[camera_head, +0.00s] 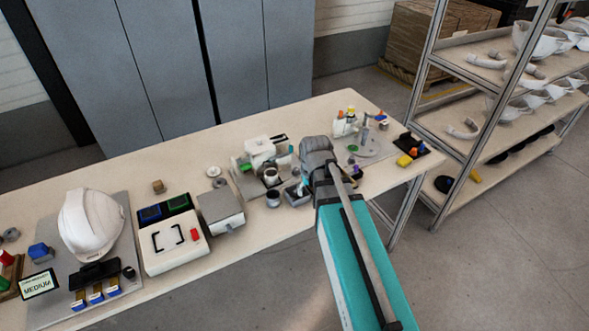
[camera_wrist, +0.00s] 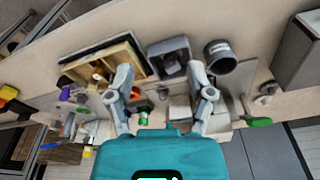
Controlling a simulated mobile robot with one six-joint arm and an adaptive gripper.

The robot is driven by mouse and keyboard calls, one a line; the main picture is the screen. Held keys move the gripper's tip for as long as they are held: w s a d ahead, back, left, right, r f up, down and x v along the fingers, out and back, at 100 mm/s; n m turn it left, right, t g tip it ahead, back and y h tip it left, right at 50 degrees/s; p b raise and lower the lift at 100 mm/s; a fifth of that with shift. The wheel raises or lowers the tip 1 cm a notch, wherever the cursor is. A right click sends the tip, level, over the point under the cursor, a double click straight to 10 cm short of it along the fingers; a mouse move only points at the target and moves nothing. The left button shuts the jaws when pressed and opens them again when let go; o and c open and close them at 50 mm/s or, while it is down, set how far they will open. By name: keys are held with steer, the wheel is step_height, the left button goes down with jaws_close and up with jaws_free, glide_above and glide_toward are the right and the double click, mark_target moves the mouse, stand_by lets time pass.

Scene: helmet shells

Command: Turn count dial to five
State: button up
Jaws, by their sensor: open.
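I cannot pick out a count dial or its numbers with certainty in either view. My gripper shows in the wrist view (camera_wrist: 163,88) with its two grey fingers spread apart and nothing held between them. Beyond and between the fingers, small red and green parts (camera_wrist: 143,116) show on the bench fixtures, too small to identify. A green knob-like part (camera_wrist: 258,122) sits to the right of the right finger. In the head view, my teal arm reaches over the right part of the workbench (camera_head: 325,108); its grey end hides what lies beneath.
A grey cup (camera_wrist: 219,57), a grey bin (camera_wrist: 181,46) and a wooden tray (camera_wrist: 133,74) lie close around the fingers. In the head view, a grey box (camera_head: 221,212), a white panel (camera_head: 178,262) and a white helmet (camera_head: 92,222) stand left. A shelf rack (camera_head: 455,120) stands right.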

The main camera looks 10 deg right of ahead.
mark_target(296, 169)
steer(key=w+r+t, duration=0.2)
steer(key=w+t, duration=0.1)
steer(key=w, duration=1.2)
steer(key=shift+w+p, duration=0.3)
steer(key=shift+p, duration=0.05)
steer(key=shift+f, duration=0.15)
steer(key=b+x, duration=1.2)
steer(key=x, duration=0.1)
steer(key=shift+w+f+b, duration=0.1)
steer(key=shift+f+b, duration=0.1)
steer(key=shift+b, duration=0.2)
steer(key=shift+c, duration=0.2)
